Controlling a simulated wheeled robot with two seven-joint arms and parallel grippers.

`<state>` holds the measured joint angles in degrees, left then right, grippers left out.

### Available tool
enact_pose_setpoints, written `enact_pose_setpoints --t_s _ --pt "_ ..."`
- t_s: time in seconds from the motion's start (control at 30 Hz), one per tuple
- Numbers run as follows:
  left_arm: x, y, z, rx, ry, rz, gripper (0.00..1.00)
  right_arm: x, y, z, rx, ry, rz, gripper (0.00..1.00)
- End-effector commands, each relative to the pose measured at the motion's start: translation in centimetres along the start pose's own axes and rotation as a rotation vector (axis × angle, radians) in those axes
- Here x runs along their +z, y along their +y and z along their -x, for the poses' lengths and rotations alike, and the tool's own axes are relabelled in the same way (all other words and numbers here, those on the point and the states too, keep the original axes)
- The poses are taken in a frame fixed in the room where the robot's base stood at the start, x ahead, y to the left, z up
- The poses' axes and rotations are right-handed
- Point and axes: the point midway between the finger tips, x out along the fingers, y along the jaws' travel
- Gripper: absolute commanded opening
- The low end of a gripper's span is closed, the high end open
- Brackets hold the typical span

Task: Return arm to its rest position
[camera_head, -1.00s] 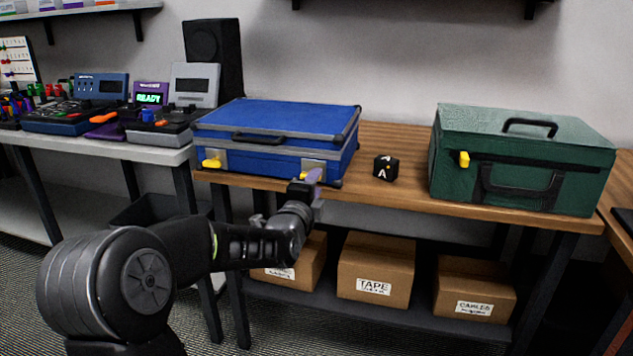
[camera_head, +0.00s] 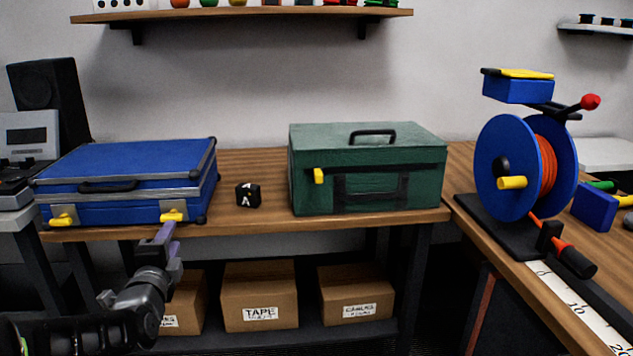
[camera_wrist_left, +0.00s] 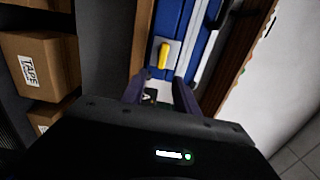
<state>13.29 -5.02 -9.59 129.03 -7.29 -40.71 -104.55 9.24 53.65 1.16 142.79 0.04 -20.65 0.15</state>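My left arm comes in from the lower left of the head view. Its gripper (camera_head: 168,232) is in front of the blue case (camera_head: 120,160), just below the case's right yellow latch (camera_head: 173,215). In the left wrist view the two purple fingers (camera_wrist_left: 160,92) stand apart, with the yellow latch (camera_wrist_left: 163,54) ahead of them. In the head view this black cube (camera_head: 248,195) rests on the bench, apart from the gripper. My right arm and gripper are not in view.
A green case (camera_head: 365,160) is on the wooden bench (camera_head: 258,221). A blue cable reel (camera_head: 505,150) stands on the right-hand bench. Labelled cardboard boxes (camera_head: 258,290) sit on the shelf below. A dark speaker (camera_head: 48,100) is at the back left.

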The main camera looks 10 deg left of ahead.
Motion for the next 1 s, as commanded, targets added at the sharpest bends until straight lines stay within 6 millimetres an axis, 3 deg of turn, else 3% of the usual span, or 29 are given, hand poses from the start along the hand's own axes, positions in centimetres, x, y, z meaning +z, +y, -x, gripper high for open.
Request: enact_pose_setpoints --t_s 0.17,0.27,0.37,0.53,0.67,0.8,0.9,1.0 --pt "0.0 0.2 0.0 0.007 0.001 0.101 0.36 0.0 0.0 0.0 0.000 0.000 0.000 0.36" --pt "-0.2 0.9 0.1 0.034 0.001 0.269 0.36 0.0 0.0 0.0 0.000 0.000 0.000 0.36" --pt "-1.2 3.2 0.4 0.104 -0.001 0.524 0.36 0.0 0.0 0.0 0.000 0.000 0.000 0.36" --pt "-7.5 15.0 2.1 0.414 -0.064 1.016 0.36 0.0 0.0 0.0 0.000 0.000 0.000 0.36" --pt "-12.4 24.1 5.7 0.659 -0.188 1.275 0.36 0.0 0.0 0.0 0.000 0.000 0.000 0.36" --pt "-17.2 33.0 11.8 0.908 -0.380 1.457 0.36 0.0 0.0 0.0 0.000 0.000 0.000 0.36" --pt "-20.0 38.4 17.2 1.072 -0.535 1.522 0.36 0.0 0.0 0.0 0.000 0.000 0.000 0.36" --pt "-22.1 42.4 22.7 1.208 -0.671 1.536 0.36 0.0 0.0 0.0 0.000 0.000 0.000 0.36"
